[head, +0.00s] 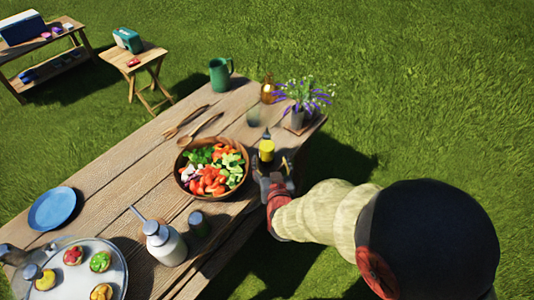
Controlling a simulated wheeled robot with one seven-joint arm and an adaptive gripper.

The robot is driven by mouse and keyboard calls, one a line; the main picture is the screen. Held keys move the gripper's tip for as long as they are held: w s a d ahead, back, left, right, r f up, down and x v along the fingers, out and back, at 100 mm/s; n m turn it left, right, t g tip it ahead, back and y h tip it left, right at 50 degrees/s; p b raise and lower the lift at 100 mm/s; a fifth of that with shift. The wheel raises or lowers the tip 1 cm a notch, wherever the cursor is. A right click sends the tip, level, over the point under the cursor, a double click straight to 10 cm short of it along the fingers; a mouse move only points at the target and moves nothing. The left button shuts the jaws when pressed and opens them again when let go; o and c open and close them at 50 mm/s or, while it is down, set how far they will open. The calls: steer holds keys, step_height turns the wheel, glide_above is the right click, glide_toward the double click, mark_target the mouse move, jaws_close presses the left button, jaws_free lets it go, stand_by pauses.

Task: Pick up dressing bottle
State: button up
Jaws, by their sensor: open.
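The dressing bottle (266,150), with a yellow body and a dark narrow top, stands upright on the wooden table, just right of the salad bowl. My gripper (272,170) is open at the table's right edge, right at the lower part of this bottle. The fingers hide the bottle's base. I cannot tell whether they touch it or stand around it.
The wooden salad bowl (181,184) is close on the left. A flower pot (297,119), an amber bottle (267,93) and a green pitcher (220,75) stand farther back. A white bottle (166,246), a dark jar (198,224) and a tray (118,270) are nearer.

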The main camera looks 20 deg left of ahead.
mark_target(267, 149)
steer(key=b+x, duration=0.1)
steer(key=x, duration=0.1)
steer(key=b+x, duration=0.1)
steer(key=x, duration=0.2)
steer(key=b+x, duration=0.1)
steer(key=x, duration=0.1)
steer(key=shift+w+a+r, duration=0.2)
steer(key=shift+w+a, duration=0.05)
steer(key=shift+a, duration=0.15)
steer(key=c, duration=1.5)
steer(key=shift+r, duration=0.1)
